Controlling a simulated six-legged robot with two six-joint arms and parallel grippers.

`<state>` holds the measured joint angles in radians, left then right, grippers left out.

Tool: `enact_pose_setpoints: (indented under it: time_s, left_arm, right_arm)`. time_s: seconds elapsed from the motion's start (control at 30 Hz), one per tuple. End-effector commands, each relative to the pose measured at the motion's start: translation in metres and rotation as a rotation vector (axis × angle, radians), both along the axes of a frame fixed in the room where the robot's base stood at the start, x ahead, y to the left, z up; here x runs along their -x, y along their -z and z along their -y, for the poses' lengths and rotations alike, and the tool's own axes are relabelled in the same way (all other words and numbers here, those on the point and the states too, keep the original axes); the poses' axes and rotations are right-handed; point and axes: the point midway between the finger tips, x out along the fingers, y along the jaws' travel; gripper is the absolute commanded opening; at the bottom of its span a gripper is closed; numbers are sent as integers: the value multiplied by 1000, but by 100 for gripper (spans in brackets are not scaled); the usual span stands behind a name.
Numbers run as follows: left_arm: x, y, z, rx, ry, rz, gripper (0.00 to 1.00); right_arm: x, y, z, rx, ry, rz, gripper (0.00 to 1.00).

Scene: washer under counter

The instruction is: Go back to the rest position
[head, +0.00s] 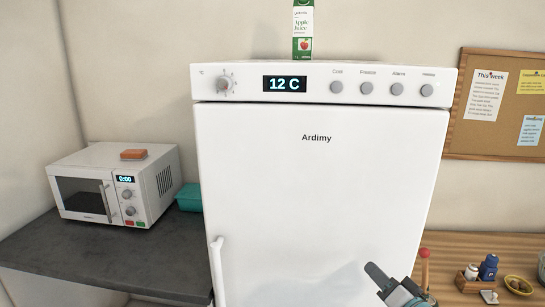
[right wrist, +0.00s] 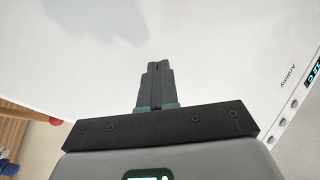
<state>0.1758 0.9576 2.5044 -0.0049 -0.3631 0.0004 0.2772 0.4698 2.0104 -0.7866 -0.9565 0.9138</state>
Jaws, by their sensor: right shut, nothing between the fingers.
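My right gripper (head: 378,275) is low in the head view, in front of the lower right part of the white fridge door. In the right wrist view its two dark fingers (right wrist: 158,68) are together with nothing between them, and the white door fills most of the background. The fridge (head: 318,190) is upright with its door shut and its display reading 12 C. Its handle (head: 217,268) is at the lower left of the door. My left gripper is in neither view.
A white microwave (head: 150,187) with an orange sponge (head: 133,154) on top stands on the dark counter (head: 150,262) at left. A teal container (head: 189,197) is beside it. A juice carton (head: 302,32) stands on the fridge. Small items, including a blue bottle (head: 488,267), sit on the wooden surface at right.

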Motion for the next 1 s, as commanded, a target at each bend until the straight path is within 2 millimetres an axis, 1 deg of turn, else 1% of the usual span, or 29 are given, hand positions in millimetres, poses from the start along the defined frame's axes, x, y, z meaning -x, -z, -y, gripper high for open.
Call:
enact_pose_setpoints:
  time_s: [0.03,0.07,0.1,0.17,0.2,0.27,0.3,0.37,0.4,0.47,0.5,0.57,0.6,0.7,0.8,1.0]
  left_arm:
    - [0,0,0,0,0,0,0]
    - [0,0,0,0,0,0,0]
    - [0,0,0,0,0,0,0]
    - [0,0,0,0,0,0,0]
    - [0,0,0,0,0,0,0]
    - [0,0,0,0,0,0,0]
    - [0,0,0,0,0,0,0]
    - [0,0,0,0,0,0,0]
    - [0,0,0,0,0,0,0]
    - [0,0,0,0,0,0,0]
    - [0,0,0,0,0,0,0]
    - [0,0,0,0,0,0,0]
    - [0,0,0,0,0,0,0]
    - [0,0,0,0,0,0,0]
    - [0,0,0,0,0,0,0]
    - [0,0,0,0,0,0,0]
  right_arm:
    - [5,44,-19,-12,-10,-102,0]
    - [9,67,-27,-12,-11,-159,0]
    - [17,98,-39,-9,-14,-237,0]
    - [34,143,-56,1,-23,-356,0]
    - [48,172,-67,13,-30,-437,0]
    - [73,212,-83,39,-46,-557,0]
    - [93,238,-93,59,-59,-640,0]
    - [128,273,-106,97,-84,-766,0]
    - [153,294,-113,126,-105,-850,0]
    - [193,319,-122,174,-141,-972,0]
    - [219,333,-125,204,-166,-1049,0]
    - [256,346,-127,253,-207,-1152,0]
    - [278,351,-127,286,-235,-1212,0]
    - [318,353,-124,372,-319,-1315,0]
    - [326,354,-123,435,-391,-1316,0]
    - [325,354,-123,461,-417,-1296,0]
